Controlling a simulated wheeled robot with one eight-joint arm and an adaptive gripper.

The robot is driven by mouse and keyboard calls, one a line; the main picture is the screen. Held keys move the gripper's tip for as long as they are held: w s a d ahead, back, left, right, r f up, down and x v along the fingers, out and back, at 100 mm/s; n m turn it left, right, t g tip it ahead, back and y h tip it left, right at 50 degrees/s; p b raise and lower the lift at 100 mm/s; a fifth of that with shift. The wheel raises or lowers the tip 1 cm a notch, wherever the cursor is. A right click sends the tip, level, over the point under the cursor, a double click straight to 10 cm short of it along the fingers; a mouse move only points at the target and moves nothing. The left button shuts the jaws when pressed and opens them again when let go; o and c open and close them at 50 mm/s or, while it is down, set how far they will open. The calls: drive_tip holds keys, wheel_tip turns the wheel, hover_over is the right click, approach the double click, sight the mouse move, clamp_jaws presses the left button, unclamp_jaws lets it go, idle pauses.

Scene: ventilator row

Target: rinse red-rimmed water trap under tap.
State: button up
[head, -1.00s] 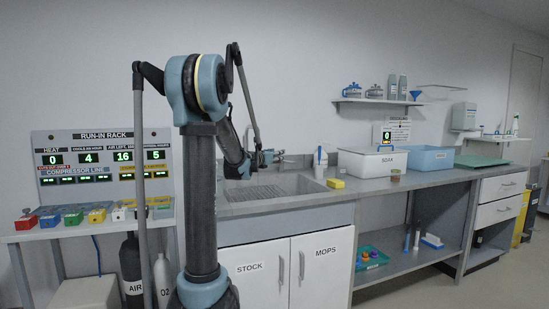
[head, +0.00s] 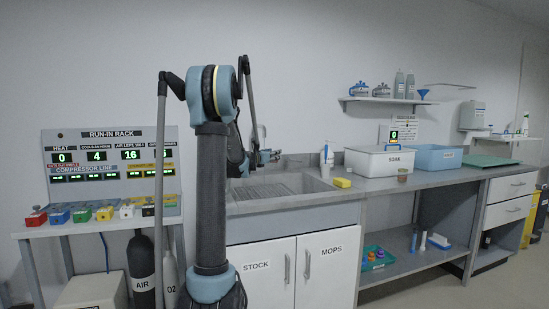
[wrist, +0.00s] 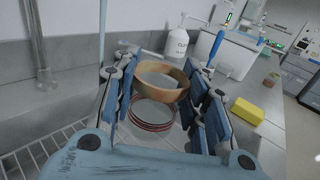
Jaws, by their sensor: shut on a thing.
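My gripper (wrist: 160,105) is shut on the water trap, which shows between the fingers in the wrist view. The trap (wrist: 152,113) looks clear, with thin red rings at its lower end and a tan band around its other end. In the head view my gripper (head: 268,156) is over the sink (head: 305,183), partly behind my arm; the trap is too small to make out there. In the wrist view a grey upright pipe (wrist: 38,50), perhaps the tap, stands at the left, apart from the trap. A thin pale blue upright strip is near the left finger; I cannot tell whether it is water.
A yellow sponge (head: 342,183) and a white pump bottle (head: 326,158) are by the sink's right edge. A white SOAK box (head: 380,163) and a blue bin (head: 437,158) stand further right. The run-in rack (head: 110,165) is at the left. A drain grid lies below.

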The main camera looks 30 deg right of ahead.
drive_tip(key=shift+w+f, duration=0.25)
drive_tip(key=shift+w, duration=1)
drive_tip(key=shift+w+f, duration=0.25)
drive_tip(key=shift+w, duration=0.95)
drive_tip(key=shift+d, duration=0.35)
drive_tip(key=shift+d, duration=0.25)
drive_tip(key=shift+a, duration=0.6)
drive_tip(key=shift+s, duration=0.1)
drive_tip(key=s, duration=0.7)
drive_tip(key=shift+s, duration=0.4)
idle(0.6)
